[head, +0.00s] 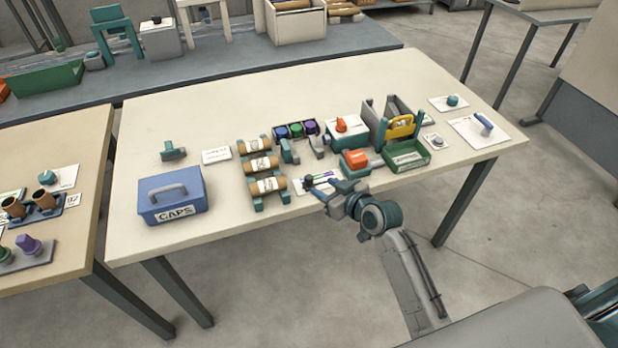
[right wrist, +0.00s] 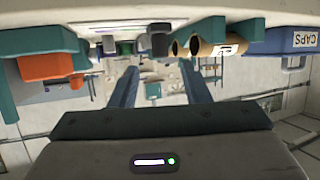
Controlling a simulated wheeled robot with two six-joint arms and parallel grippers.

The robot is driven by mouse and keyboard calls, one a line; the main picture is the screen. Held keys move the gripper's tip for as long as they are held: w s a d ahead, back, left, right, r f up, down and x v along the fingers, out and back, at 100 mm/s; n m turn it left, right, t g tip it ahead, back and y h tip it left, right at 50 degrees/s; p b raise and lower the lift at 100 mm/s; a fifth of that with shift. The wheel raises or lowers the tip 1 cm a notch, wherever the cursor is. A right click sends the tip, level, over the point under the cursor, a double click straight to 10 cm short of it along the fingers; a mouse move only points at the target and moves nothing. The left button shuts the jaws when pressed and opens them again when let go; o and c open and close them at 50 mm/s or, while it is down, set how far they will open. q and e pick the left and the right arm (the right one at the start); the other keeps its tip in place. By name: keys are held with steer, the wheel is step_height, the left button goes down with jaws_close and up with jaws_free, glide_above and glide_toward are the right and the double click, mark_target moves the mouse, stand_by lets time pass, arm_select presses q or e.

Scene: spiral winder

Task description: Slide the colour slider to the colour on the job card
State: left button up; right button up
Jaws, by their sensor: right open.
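A unit with blue, green and purple round pieces (head: 296,130) stands near the middle of the table, with teal and grey parts in front of it. I cannot tell which part is the colour slider. A white card (head: 300,188) with a purple and green mark lies near the front edge, partly hidden by my gripper; I cannot tell whether it is the job card. My right gripper (head: 318,186) is over this card, beside a small dark knob (head: 308,180). In the right wrist view its two fingers (right wrist: 158,88) are apart with nothing clearly held. My left gripper is not in view.
A blue CAPS box (head: 172,196) and a rack of brown tubes (head: 261,164) stand left of my gripper. An orange-topped block (head: 356,158) and a green tray (head: 407,154) stand close on the right. The table's back left is clear.

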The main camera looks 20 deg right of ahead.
mark_target(309, 179)
steer(key=p+x, duration=0.1)
steer(key=x, duration=0.7)
steer(key=shift+w+a+f, duration=0.1)
steer(key=shift+w+f, duration=0.05)
jaws_close()
